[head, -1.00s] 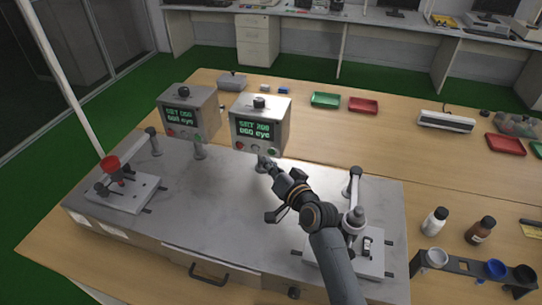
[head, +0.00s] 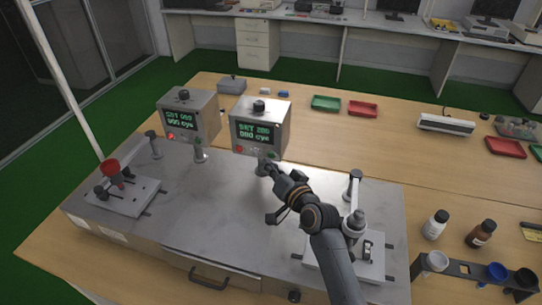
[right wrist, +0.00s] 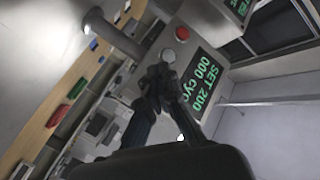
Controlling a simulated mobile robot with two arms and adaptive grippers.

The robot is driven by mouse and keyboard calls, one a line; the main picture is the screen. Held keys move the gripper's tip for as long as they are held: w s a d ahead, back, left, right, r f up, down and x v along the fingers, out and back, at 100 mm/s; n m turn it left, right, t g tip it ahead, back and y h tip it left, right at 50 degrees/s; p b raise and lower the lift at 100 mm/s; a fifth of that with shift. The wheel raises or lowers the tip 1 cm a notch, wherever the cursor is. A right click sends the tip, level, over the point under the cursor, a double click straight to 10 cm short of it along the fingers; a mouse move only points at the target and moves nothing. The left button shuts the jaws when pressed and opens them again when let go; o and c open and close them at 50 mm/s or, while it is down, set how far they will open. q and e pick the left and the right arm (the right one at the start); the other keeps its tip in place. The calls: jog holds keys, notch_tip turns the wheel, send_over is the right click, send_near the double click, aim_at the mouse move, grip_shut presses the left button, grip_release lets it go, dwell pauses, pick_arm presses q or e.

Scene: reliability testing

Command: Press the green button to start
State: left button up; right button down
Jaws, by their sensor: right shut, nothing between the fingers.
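Two grey control boxes stand at the back of the metal bench. The right control box (head: 262,113) has a green-lit display reading "SET 200", "000 cyc". Below it are a red button (head: 239,149) and a green button (head: 272,155). My right gripper (head: 268,168) is shut and empty, its tips just in front of and below the green button. In the right wrist view the fingers (right wrist: 160,74) are close to a pale round button (right wrist: 168,55), beside the red one (right wrist: 183,33). I cannot tell whether they touch it. My left gripper is out of view.
The left control box (head: 188,110) has its own display and buttons. Test fixtures stand on the bench, one with a red part (head: 111,168) at left, one (head: 352,245) at right beside my arm. Bottles (head: 435,224) and a rack stand at right. The bench middle is clear.

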dwell(0.6)
jog(key=shift+w+d, duration=0.15)
jog(key=shift+w, duration=0.25)
